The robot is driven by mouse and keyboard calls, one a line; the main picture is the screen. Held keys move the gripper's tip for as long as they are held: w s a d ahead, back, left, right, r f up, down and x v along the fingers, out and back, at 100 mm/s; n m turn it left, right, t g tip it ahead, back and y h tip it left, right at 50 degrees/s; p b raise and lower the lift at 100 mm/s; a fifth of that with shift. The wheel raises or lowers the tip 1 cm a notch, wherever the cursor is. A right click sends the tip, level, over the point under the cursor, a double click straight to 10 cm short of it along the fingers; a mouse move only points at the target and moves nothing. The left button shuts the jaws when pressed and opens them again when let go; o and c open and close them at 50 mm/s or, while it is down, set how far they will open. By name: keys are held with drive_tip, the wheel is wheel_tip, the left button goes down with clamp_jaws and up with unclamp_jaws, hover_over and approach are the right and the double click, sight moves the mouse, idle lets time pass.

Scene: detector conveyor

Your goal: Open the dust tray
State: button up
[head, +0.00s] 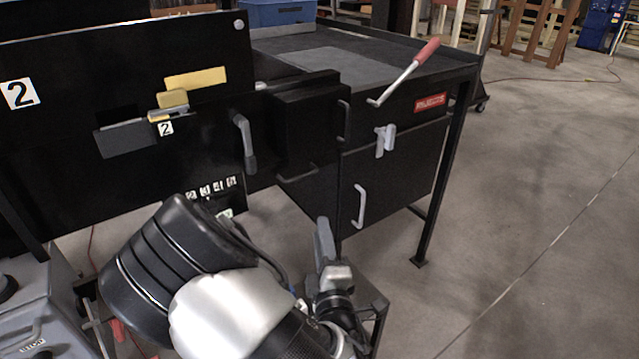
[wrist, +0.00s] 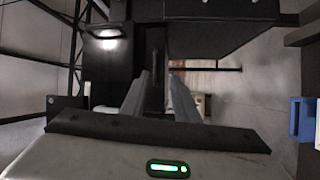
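A black box-shaped unit (head: 305,125) projects from the conveyor at the middle of the head view. It has a dark horizontal handle (head: 298,174) low on its front. No part is clearly marked as the dust tray, and no drawer stands visibly pulled out. My gripper (head: 323,228) is below and in front of this unit, pointing up towards it. In the wrist view my gripper (wrist: 158,78) has its two fingers apart, with nothing seen gripped between them. Dark panels lie beyond the fingers; whether they touch anything cannot be told.
A black cabinet door with a pale vertical handle (head: 358,206) and a grey latch (head: 385,140) is right of the unit. A red-gripped lever (head: 408,72) sticks out above. A grey lever handle (head: 245,142) is to the left. Open floor (head: 530,220) lies at right.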

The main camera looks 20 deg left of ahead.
drive_tip(key=w+a+r+n+y, duration=0.1)
drive_tip(key=w+a+r+n, duration=0.1)
drive_tip(key=w+a, duration=0.6)
drive_tip(key=w, duration=0.6)
drive_tip(key=shift+a+r+y+b, duration=0.3)
drive_tip(key=shift+a+r, duration=0.1)
clamp_jaws()
